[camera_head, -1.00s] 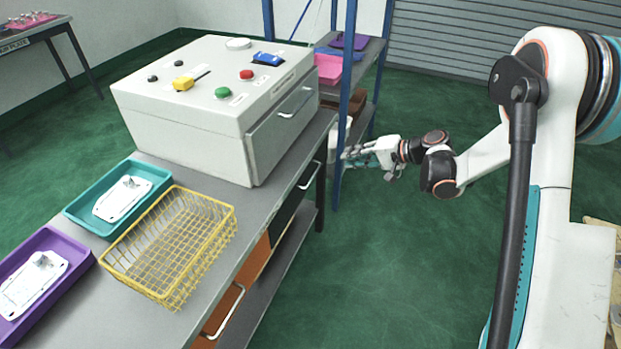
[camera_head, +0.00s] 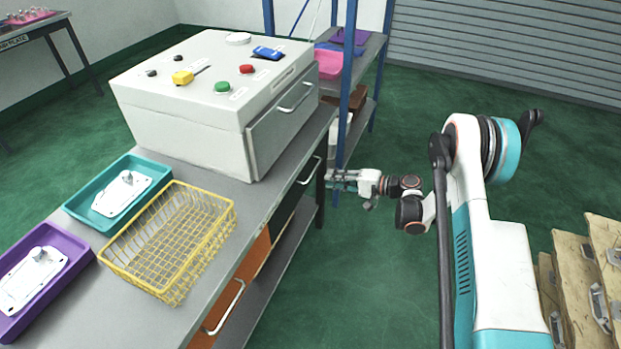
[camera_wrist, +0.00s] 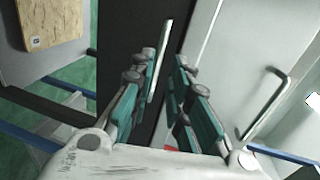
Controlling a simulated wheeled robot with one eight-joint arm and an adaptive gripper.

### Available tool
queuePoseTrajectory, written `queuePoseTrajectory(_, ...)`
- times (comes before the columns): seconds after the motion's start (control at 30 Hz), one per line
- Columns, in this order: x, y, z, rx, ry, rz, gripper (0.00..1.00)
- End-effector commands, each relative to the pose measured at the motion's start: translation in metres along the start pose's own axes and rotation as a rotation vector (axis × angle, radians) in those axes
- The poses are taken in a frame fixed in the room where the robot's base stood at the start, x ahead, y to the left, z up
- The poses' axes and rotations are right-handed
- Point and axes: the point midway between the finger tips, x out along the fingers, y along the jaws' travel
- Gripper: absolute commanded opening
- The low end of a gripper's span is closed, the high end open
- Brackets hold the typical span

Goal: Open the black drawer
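The black drawer (camera_head: 288,210) sits under the bench top at its far end, its front facing right, and looks shut. Its pale bar handle (camera_head: 309,173) stands out from the front. In the wrist view the dark drawer front (camera_wrist: 118,40) fills the middle, with the handle (camera_wrist: 162,50) running nearly upright. My gripper (camera_head: 331,180) is just right of the drawer, pointing toward it. In the wrist view my gripper (camera_wrist: 166,62) has its teal-padded fingers apart, with the handle seen between the tips. I cannot tell whether they touch it.
A blue rack post (camera_head: 347,90) stands close behind my gripper. The grey control box (camera_head: 190,130) with its own handled front sits above the drawer. An orange drawer (camera_head: 257,255) is nearer along the bench.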

Motion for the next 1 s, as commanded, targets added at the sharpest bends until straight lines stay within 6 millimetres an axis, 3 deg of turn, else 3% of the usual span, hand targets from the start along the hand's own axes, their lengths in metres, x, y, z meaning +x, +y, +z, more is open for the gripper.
queuePoseTrajectory(0.2, 0.045, 0.003, 0.001, 0.000, -0.002, 0.001, 0.17)
queuePoseTrajectory(0.43, 0.079, 0.002, 0.000, 0.000, 0.000, 0.001, 0.17)
queuePoseTrajectory(0.9, 0.091, 0.000, -0.001, 0.000, 0.001, 0.001, 0.17)
queuePoseTrajectory(1.0, 0.090, 0.000, -0.001, 0.000, 0.001, 0.001, 0.00)
